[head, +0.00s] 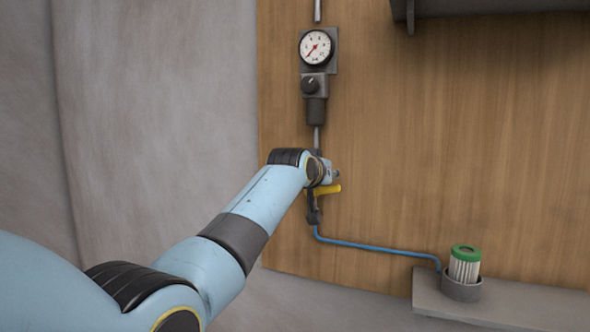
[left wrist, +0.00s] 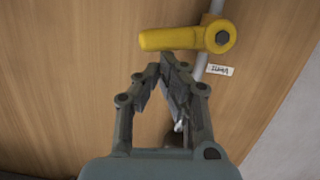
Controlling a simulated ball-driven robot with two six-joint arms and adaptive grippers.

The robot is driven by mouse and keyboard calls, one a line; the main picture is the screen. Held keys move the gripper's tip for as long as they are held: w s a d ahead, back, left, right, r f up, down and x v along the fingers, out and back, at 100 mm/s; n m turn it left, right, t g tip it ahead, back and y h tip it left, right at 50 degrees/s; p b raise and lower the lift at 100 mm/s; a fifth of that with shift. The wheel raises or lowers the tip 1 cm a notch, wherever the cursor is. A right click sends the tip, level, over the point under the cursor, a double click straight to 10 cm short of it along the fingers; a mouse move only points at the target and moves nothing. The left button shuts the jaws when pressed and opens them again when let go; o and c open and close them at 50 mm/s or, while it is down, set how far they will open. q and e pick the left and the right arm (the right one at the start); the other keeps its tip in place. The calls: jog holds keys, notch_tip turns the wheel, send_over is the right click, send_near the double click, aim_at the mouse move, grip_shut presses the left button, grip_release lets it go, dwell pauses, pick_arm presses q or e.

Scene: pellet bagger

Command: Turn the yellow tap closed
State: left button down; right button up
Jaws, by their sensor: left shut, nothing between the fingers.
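The yellow tap (head: 331,189) is on a vertical pipe on the wooden panel, partly hidden behind my left arm. It also shows in the left wrist view (left wrist: 178,39), its lever lying roughly crosswise to the grey pipe (left wrist: 201,66). My right gripper is not in view.
Above the tap are a pressure gauge (head: 315,47) and a regulator with a black knob (head: 311,85). A blue hose (head: 375,246) runs to a green-topped filter (head: 465,264) on a grey shelf (head: 520,302).

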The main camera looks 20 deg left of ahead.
pick_arm(q)
jog(key=shift+d+f, duration=0.35)
jog(key=shift+f, duration=0.1)
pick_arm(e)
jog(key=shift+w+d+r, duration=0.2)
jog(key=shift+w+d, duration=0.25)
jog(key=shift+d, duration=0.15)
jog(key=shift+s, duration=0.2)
